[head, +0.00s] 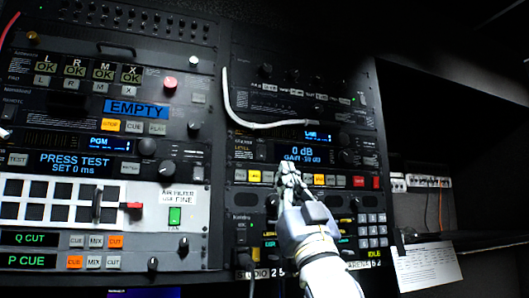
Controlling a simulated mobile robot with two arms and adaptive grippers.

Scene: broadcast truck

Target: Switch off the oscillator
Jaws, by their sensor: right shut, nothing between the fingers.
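No label that I can read says oscillator, so I cannot tell for sure which unit it is. A rack unit with a blue display (303,154) reading "0 dB" and "GAIN -18 dB" is in the right rack. Below the display runs a row of yellow, white and red buttons, with a yellow button (254,176) at its left and a red button (376,182) at its right. My right gripper (287,170) is shut and empty, in front of this row just under the display. It hides several buttons; I cannot tell whether it touches one. My left gripper is not in view.
The left rack carries a "PRESS TEST" display (75,163), an "EMPTY" label (136,108) and a green switch (175,215). A white cable (229,103) loops above the display unit. A keypad (371,231) lies right of my wrist. A dark shelf with a paper sheet (428,266) is at right.

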